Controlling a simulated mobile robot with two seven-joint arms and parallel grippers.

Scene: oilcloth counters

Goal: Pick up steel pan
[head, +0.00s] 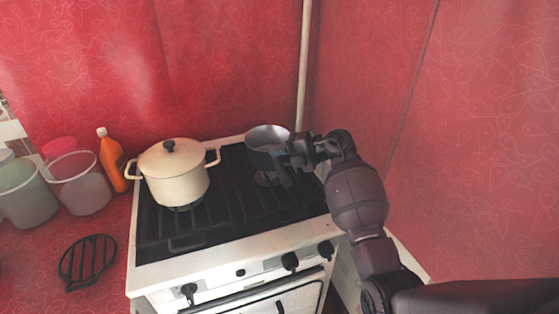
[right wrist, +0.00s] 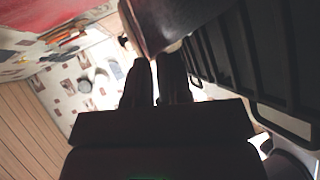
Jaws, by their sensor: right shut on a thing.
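The steel pan (head: 267,135) is at the back right of the stove in the head view, over the black grate. Its near side is partly hidden by my right gripper (head: 290,160). The right gripper is shut on the pan, at its near right side. In the right wrist view the two fingers (right wrist: 157,82) are close together beneath a dark curved surface that looks like the pan (right wrist: 165,22). I cannot tell whether the pan touches the grate. My left gripper is not in view.
A cream lidded pot (head: 175,178) stands on the left of the stove (head: 225,252). An orange bottle (head: 111,160), clear containers (head: 80,185) and a black trivet (head: 88,260) are on the red counter to the left. Red walls stand close behind and to the right.

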